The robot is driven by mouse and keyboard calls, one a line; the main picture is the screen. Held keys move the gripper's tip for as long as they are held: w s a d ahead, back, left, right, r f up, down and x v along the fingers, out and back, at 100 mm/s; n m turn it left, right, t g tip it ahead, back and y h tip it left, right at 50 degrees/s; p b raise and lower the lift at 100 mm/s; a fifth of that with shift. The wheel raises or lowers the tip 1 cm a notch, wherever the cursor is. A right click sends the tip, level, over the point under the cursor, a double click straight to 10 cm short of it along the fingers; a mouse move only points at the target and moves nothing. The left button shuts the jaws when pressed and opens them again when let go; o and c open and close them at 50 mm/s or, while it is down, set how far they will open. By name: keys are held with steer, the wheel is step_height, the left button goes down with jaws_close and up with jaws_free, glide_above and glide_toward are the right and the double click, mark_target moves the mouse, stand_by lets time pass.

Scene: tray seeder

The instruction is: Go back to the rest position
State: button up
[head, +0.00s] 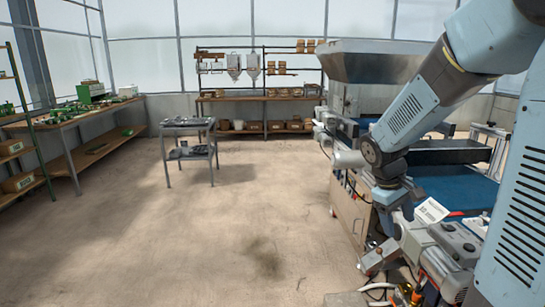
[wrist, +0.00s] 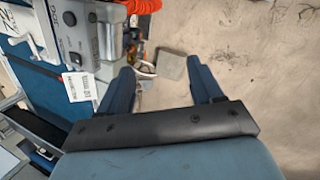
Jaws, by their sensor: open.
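My gripper (wrist: 162,82) is open and empty in the wrist view, with its two blue fingers wide apart. Between and beyond the fingertips are the pale floor, a flat grey patch (wrist: 175,67) and some cables. In the head view my arm reaches in from the upper right, bends at the elbow and points down at the near end of the tray seeder (head: 350,212). A grey control box (wrist: 75,30) with a white label is close on the left in the wrist view.
The seeder's steel hopper (head: 370,62) and blue belt (head: 455,188) stand close by my arm. A small metal cart (head: 188,128) stands mid-floor. A wooden bench (head: 75,118) lines the left and shelving (head: 260,100) the back. The floor (head: 220,235) at left and centre is clear.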

steer(key=s+a+r+m+t+y, duration=0.2)
steer(key=s+a+r+t, duration=0.1)
steer(key=s+r, duration=0.3)
steer(key=s+a+r+m+t+y, duration=0.2)
steer(key=s+a+r, duration=0.3)
steer(key=s, duration=0.4)
steer(key=shift+s+r+m+t, duration=0.4)
steer(key=shift+r+m, duration=0.1)
steer(key=shift+r, duration=0.3)
steer(key=shift+a, duration=0.1)
